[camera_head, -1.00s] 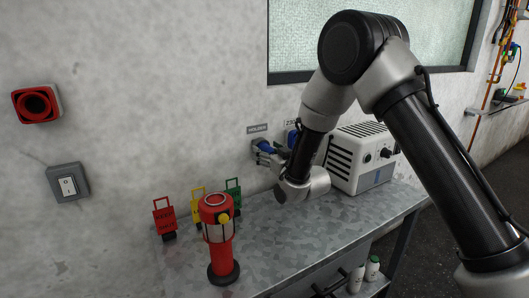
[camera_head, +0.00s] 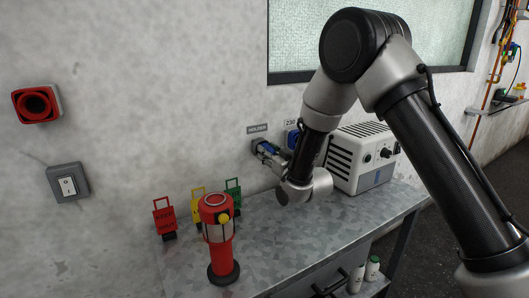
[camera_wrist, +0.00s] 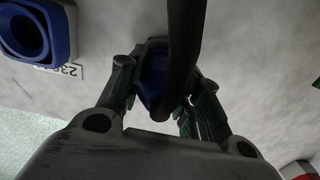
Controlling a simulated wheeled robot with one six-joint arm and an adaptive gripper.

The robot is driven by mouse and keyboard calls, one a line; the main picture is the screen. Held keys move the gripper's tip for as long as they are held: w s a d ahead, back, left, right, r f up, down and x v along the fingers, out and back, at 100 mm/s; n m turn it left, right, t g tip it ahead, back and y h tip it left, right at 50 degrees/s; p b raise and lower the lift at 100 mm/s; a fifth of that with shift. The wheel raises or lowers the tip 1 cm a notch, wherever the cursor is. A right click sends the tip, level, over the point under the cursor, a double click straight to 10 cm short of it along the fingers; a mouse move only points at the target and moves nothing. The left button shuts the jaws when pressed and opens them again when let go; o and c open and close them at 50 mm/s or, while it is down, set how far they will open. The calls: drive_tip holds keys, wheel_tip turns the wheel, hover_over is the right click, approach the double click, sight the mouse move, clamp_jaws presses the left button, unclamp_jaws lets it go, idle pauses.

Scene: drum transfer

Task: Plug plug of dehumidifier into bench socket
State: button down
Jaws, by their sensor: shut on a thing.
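The blue plug (camera_head: 267,148) is at the wall under the HOLDER label (camera_head: 258,129). My gripper (camera_head: 268,151) is shut on it, and in the wrist view the plug (camera_wrist: 152,76) sits between my two fingers (camera_wrist: 163,80). Its black cable (camera_wrist: 187,45) passes in front of the plug in the wrist view. The blue bench socket (camera_head: 293,138) is on the wall just right of the holder, partly hidden by my arm; its open face shows in the wrist view (camera_wrist: 25,32). The white dehumidifier (camera_head: 361,160) stands on the bench to the right.
A red lantern-like device (camera_head: 218,240) stands on the grey bench (camera_head: 275,235), with red, yellow and green tags (camera_head: 233,191) behind it. A switch (camera_head: 67,183) and red round fitting (camera_head: 37,103) are on the left wall. The bench middle is clear.

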drive_tip(key=shift+v, duration=2.5)
drive_tip(key=shift+w+a, duration=0.1)
drive_tip(key=shift+w, duration=0.05)
drive_tip(key=v, duration=0.5)
